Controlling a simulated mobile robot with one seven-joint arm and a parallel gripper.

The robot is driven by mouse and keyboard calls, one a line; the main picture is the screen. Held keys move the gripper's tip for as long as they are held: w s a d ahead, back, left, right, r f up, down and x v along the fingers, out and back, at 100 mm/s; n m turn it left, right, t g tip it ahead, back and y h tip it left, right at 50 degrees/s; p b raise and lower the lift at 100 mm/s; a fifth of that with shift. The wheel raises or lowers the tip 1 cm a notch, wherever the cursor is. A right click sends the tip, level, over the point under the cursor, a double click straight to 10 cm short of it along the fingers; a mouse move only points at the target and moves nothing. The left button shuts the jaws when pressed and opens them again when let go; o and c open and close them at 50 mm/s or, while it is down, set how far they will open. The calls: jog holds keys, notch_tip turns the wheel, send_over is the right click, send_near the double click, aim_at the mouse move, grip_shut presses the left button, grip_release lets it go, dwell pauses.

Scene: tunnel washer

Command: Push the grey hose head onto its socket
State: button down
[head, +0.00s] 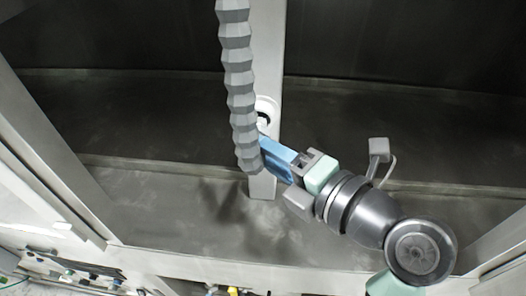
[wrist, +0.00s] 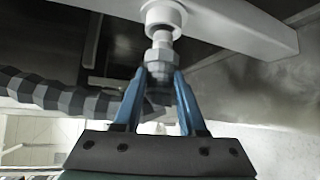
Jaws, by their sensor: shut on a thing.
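My gripper (wrist: 160,73) is shut on the grey hose head (wrist: 158,54), with one blue finger on each side of it. The head points up at the white round socket (wrist: 163,13) under a pale beam in the wrist view. The two look roughly in line; I cannot tell whether the head is seated or only close to the socket. In the head view the socket (head: 267,108) is partly hidden behind the grey ribbed hose (head: 240,92). There my gripper (head: 264,143) reaches in from the right, and the hose hides its fingertips and the hose head.
The pale upright beam (head: 265,60) carries the socket. The hose (wrist: 60,95) runs off to the left in the wrist view. A dark metal trough wall (head: 400,130) lies behind, and a pale frame edge (head: 50,150) stands at the left. Open space lies right of the beam.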

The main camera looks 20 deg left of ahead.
jog(key=shift+w+a+b, duration=0.2)
jog(key=shift+w+b, duration=0.2)
jog(key=shift+w, duration=0.15)
jog(key=shift+w+a+b, duration=0.15)
jog(key=shift+w+b, duration=0.25)
jog(key=shift+w, duration=0.15)
dwell(0.6)
jog(key=shift+c, duration=2)
grip_release()
jog(key=shift+s, duration=0.1)
jog(key=s+d+b, duration=0.3)
jog(key=s+b, duration=0.1)
jog(key=s, duration=0.6)
jog(key=shift+s, duration=0.25)
